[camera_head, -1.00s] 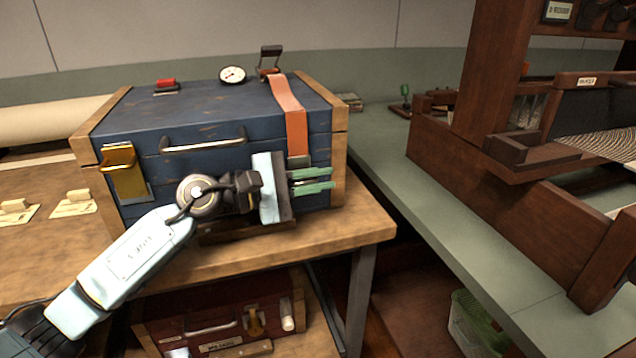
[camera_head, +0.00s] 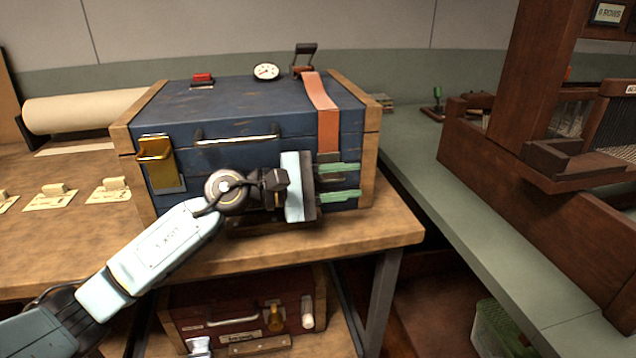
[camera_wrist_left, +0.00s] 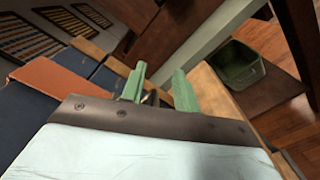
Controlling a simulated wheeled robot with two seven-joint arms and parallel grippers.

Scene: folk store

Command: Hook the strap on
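The orange strap (camera_head: 326,118) runs from the lever on top of the blue chest (camera_head: 230,112) over the front edge and down the front face. Its lower end is dark and sits just above my gripper. In the left wrist view the strap (camera_wrist_left: 50,88) shows at the left. My left gripper (camera_head: 343,182) is at the chest's right front, below the strap end, with green fingers apart. In the left wrist view a gap shows between the fingers (camera_wrist_left: 160,90); a small dark part there is unclear. Any hook is hidden or too small to tell. My right gripper is not in view.
A lever (camera_head: 304,56), a dial (camera_head: 266,72) and a red switch (camera_head: 203,79) are on the chest's top. A brass latch (camera_head: 158,160) and a handle (camera_head: 236,137) are on its front. A dark red case (camera_head: 235,310) stands below. A green bin (camera_head: 500,330) is at right.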

